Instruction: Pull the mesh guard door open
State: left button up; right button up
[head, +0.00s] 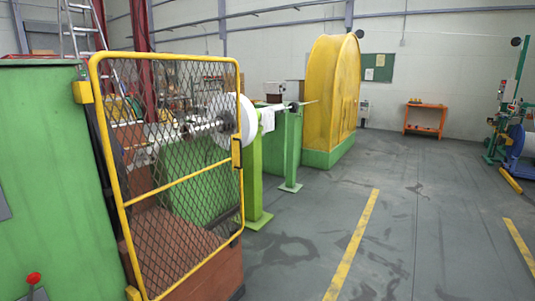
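The mesh guard door (172,165) stands on the left in the head view. It has a yellow tube frame, a yellow cross bar and dark diamond mesh. Its left side meets the green machine housing (45,165) at a yellow hinge block (82,92). A yellow and dark latch or handle piece (236,153) sits on its right upright. Whether the door is closed or ajar I cannot tell. Neither of my grippers is in view.
A white reel (236,120) on a shaft and green posts (253,160) stand behind the door. A reddish-brown block (212,265) lies low behind the mesh. The grey floor (310,235) to the right is clear, with yellow lines. A large yellow wheel cover (332,90) stands farther back.

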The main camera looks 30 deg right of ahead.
aim_at(236, 159)
jog(key=z, duration=0.4)
jog(key=k, duration=0.45)
jog(key=z, duration=1.35)
jog(key=i, duration=1.45)
jog(key=z, duration=0.65)
jog(key=i, duration=1.8)
jog(key=u, duration=0.95)
jog(key=i, duration=0.95)
jog(key=u, duration=1.1)
